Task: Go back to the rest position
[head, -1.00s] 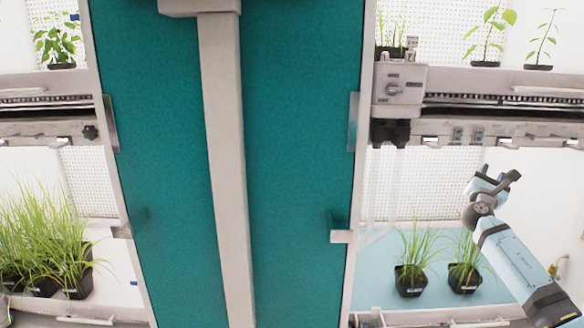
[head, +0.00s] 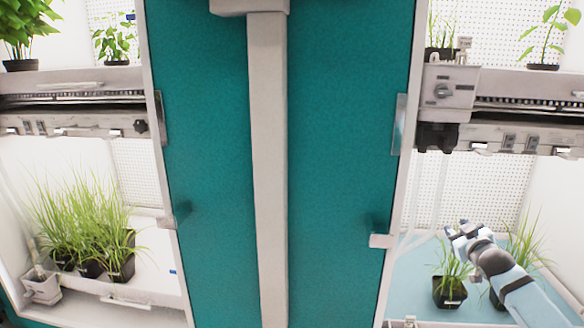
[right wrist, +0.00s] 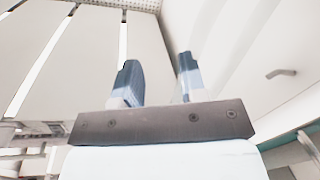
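My right gripper (head: 462,232) is in front of the right chamber's lower shelf in the head view, just above and in front of the potted grass there. In the right wrist view its two blue fingers (right wrist: 157,85) stand apart with nothing between them, so it is open and empty. Beyond the fingers are pale panels and a white wall. My left gripper is not in either view.
Potted grass (head: 450,278) stands on the blue shelf mat (head: 410,283) at right, with another pot partly behind my arm. Several grass pots (head: 85,225) fill the left chamber's lower shelf. A teal panel (head: 215,160) with a grey post (head: 268,170) stands between the chambers.

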